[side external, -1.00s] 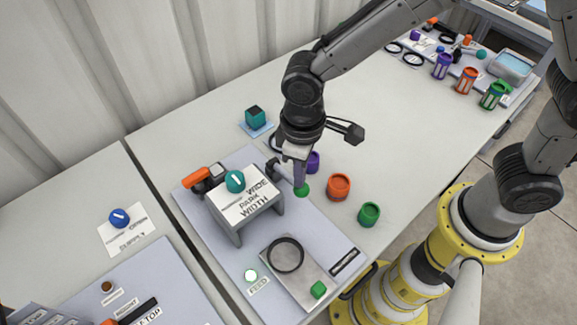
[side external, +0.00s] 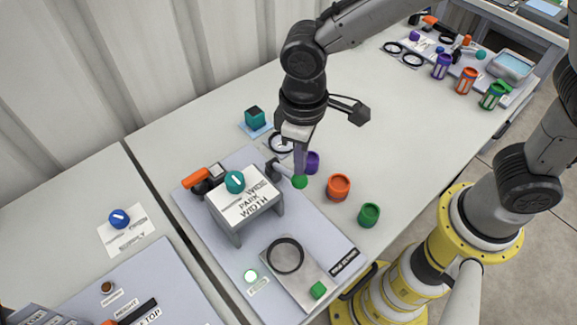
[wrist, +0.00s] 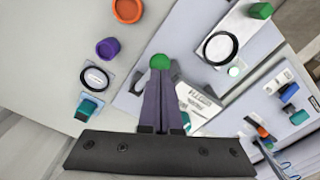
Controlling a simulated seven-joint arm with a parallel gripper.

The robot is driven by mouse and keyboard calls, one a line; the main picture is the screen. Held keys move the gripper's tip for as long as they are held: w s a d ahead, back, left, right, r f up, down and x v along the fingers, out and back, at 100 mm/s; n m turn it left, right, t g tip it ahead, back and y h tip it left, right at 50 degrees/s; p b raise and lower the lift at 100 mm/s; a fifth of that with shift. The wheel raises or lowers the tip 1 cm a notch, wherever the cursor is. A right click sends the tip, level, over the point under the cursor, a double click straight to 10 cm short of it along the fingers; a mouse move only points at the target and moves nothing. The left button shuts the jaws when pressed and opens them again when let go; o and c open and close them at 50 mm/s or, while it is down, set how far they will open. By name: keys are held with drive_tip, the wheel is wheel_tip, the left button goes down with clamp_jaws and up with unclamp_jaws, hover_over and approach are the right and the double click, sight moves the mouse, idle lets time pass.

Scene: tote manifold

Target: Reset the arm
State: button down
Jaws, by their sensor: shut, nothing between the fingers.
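My gripper (side external: 300,172) is shut and empty, fingers pointing down, at the far right edge of the grey panel (side external: 315,225). Its closed fingertips (wrist: 161,76) are right at a green ball knob (side external: 300,182) on the end of a grey lever; the knob also shows in the wrist view (wrist: 160,62). I cannot tell whether they touch. The lever runs left from the knob toward a dark mount beside the white raised block (side external: 248,203) marked "PARK WIDTH". A teal dial (side external: 235,182) sits on that block.
Purple (side external: 312,162), orange (side external: 338,187) and green (side external: 369,214) cups stand right of the panel. A teal cube (side external: 255,117) is behind. An orange-handled clamp (side external: 203,178), a lit button (side external: 251,276) and a black ring (side external: 286,255) are on the panel.

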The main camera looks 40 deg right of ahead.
drive_tip(key=shift+w+d, duration=0.15)
drive_tip(key=d+r+m+t+y, duration=0.1)
drive_tip(key=d+r+m+t, duration=0.3)
drive_tip(key=d+r, duration=0.95)
drive_tip(key=s+d+f+m+t+h, duration=0.1)
drive_tip(key=s+d+m, duration=0.1)
drive_tip(key=s+d, duration=0.6)
drive_tip(key=shift+s+d+t, duration=0.3)
drive_tip(key=shift+s+d, duration=0.05)
drive_tip(key=shift+s, duration=2.1)
